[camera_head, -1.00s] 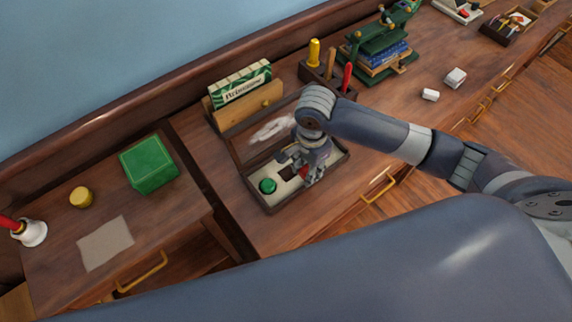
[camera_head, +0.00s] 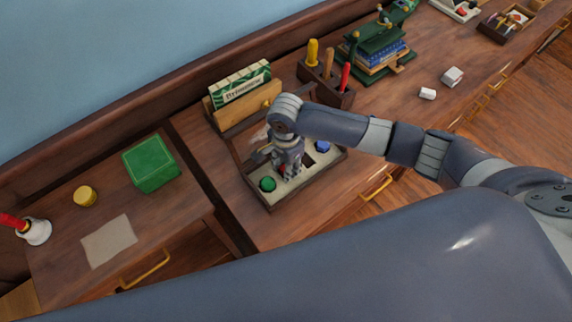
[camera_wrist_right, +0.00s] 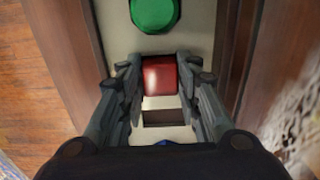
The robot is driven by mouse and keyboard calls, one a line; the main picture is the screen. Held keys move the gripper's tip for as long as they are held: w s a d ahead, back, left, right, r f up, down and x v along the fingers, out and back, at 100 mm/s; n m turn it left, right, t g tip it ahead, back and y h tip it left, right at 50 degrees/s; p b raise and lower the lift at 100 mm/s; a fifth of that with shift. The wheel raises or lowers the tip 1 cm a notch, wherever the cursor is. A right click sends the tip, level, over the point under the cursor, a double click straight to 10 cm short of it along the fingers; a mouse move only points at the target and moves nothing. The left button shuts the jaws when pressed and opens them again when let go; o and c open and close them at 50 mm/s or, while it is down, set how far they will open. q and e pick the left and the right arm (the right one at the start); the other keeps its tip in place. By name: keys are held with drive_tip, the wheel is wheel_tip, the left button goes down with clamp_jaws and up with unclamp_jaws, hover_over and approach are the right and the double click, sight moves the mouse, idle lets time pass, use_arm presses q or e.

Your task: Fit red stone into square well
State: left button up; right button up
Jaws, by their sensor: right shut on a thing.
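The red stone (camera_wrist_right: 160,76) is between the fingertips of my right gripper (camera_wrist_right: 161,72) in the right wrist view. The gripper is shut on it. In the head view my right gripper (camera_head: 286,172) points down over the tray (camera_head: 272,208), beside the green stone (camera_head: 267,184). A dark square opening (camera_wrist_right: 164,118) shows next to the red stone, and also in the head view (camera_head: 308,160). The surface under the red stone is hidden, so I cannot tell whether it sits in a well. My left gripper is not in view.
A blue stone (camera_head: 322,146) sits at the tray's right end. Behind stand a holder with a patterned box (camera_head: 241,86) and a tool rack (camera_head: 326,90). A green box (camera_head: 150,164) is on the left desk. White blocks (camera_head: 452,76) lie right, with clear desk around.

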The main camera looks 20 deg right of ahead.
drive_tip(key=shift+f, duration=0.25)
drive_tip(key=shift+s+f, duration=0.25)
drive_tip(key=shift+s, duration=0.05)
drive_tip(key=o, duration=1.1)
drive_tip(key=shift+s+f, duration=0.1)
drive_tip(key=shift+f, duration=0.25)
drive_tip(key=shift+w, duration=0.2)
drive_tip(key=shift+r, duration=0.55)
drive_tip(key=r, duration=0.6)
drive_tip(key=r+b, duration=0.1)
drive_tip(key=r, duration=0.5)
drive_tip(key=shift+w+r, duration=0.2)
drive_tip(key=shift+r, duration=0.15)
drive_tip(key=shift+s+f, duration=0.1)
